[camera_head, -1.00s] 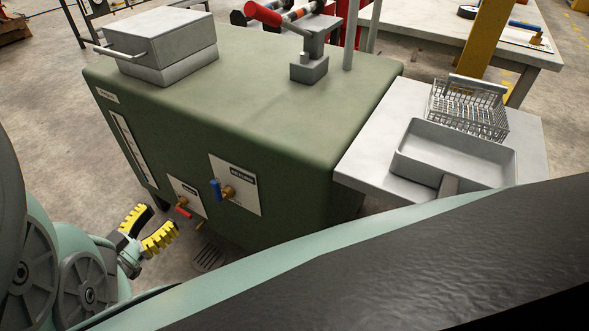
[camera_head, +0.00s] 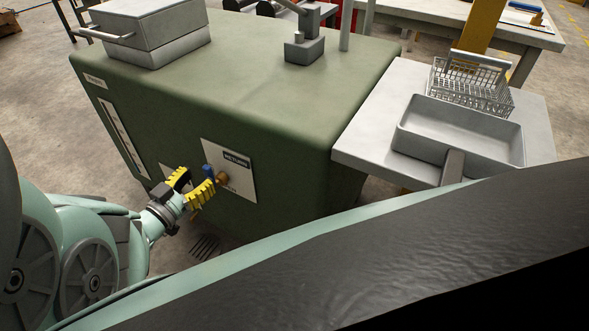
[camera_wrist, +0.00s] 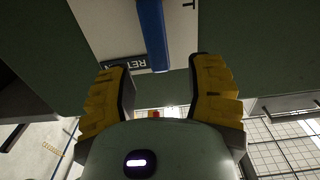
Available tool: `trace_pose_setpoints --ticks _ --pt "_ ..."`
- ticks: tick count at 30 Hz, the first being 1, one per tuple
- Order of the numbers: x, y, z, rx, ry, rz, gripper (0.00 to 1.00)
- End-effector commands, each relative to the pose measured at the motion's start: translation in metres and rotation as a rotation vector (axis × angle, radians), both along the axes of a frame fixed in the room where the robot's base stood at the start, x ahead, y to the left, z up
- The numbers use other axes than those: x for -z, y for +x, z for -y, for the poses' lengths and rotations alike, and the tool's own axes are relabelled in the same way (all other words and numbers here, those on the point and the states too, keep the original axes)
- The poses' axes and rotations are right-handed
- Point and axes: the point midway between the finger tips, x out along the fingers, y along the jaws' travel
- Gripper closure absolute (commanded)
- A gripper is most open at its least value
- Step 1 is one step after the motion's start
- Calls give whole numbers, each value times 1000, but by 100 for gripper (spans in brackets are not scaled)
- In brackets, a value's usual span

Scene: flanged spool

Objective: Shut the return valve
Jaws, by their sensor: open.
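The return valve has a blue lever (camera_head: 208,171) and a brass body (camera_head: 221,177), on a white plate (camera_head: 238,160) labelled "RETURN" on the green machine's side. My gripper (camera_head: 190,186) has yellow ridged fingers and is open, close to the lever at the valve's left. In the wrist view the blue lever (camera_wrist: 153,32) hangs at the top middle, its end near the gap between my open fingers (camera_wrist: 160,90). The fingers do not close on it. I cannot tell whether they touch it. My gripper hides most of the lower plate and its red-handled valve.
The green machine (camera_head: 270,90) carries a grey box (camera_head: 150,35) and a lever press (camera_head: 304,45) on top. A side table (camera_head: 365,135) to the right holds a grey tray (camera_head: 455,135) and a wire basket (camera_head: 470,85). A floor grate (camera_head: 205,245) lies below.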

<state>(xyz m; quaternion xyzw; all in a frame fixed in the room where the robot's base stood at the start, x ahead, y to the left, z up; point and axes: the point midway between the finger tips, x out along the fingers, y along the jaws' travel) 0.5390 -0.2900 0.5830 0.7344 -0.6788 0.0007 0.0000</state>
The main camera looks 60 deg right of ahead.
Motion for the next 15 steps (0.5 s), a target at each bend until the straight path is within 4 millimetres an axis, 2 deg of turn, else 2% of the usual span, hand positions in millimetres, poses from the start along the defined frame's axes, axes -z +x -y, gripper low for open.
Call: trace_pose_setpoints --ticks 1,6,15 --pt "1 -1 11 7 -3 0 47" --pt "2 0 31 7 -2 -1 47" --pt "1 1 40 5 1 -1 47"
